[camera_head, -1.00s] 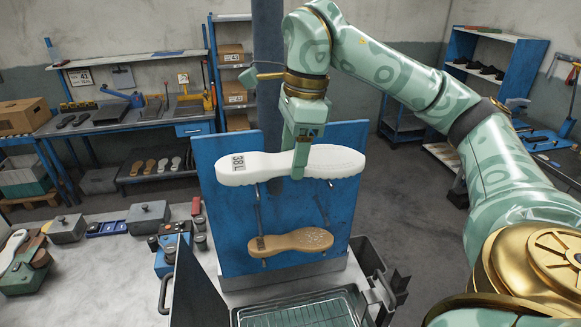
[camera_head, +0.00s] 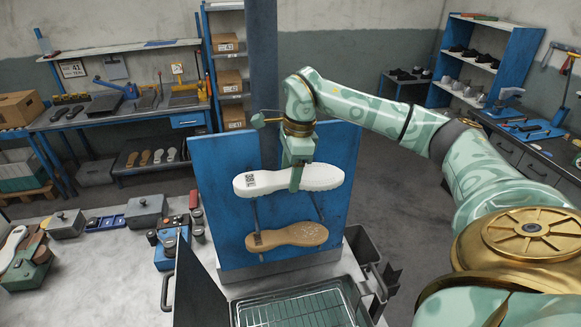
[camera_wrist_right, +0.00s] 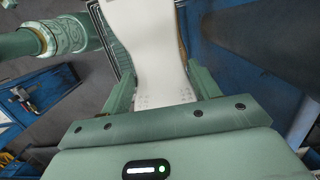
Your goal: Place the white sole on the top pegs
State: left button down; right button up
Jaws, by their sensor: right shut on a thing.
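The white sole (camera_head: 325,176), marked "38L" at its left end, is held level in front of the upper part of the blue board (camera_head: 222,225). My right gripper (camera_head: 297,180) is shut on its middle from above. In the right wrist view the white sole (camera_wrist_right: 150,50) runs between the two fingers. Two thin pegs (camera_head: 318,205) show just below the sole; whether it touches them I cannot tell. A tan sole (camera_head: 290,235) sits lower on the board on its own pegs. My left gripper is not in view.
A wire basket tray (camera_head: 300,308) stands in front of the board. A dark upright panel (camera_head: 197,290) is at its left, and dark bins (camera_head: 362,255) are at its right. Grey boxes (camera_head: 147,210) and small tools lie on the table at left.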

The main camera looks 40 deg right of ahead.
jog(key=shift+a+f, duration=0.1)
jog(key=o, duration=1.1)
jog(key=shift+c, duration=0.2)
notch_tip(320, 180, up, 12)
jog(key=d, duration=0.1)
jog(key=shift+s+d, duration=0.3)
jog(key=shift+s, duration=0.15)
